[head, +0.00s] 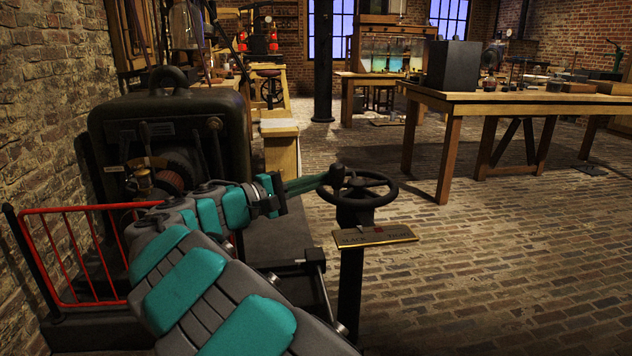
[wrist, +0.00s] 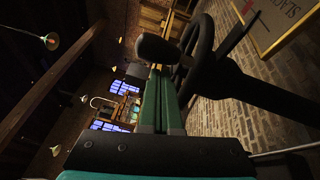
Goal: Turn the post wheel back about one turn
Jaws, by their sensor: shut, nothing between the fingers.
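The post wheel (head: 379,203) is a dark handwheel lying nearly flat on top of a black post (head: 350,290). A dark knob (head: 337,173) stands up from its rim on the left side. My gripper (head: 325,180) reaches in from the left with its long green fingers shut and empty, tips beside the rim near the knob. In the wrist view, the fingers (wrist: 160,72) lie together and point at the knob (wrist: 158,48), with the wheel rim (wrist: 206,38) to their right. I cannot tell whether the fingertips touch the knob or rim.
A plaque (head: 375,237) juts from the post below the wheel. A large dark machine (head: 170,110) and a red railing (head: 62,250) stand at left. A wooden workbench (head: 520,102) is at back right. Brick floor (head: 500,270) is open right of the post.

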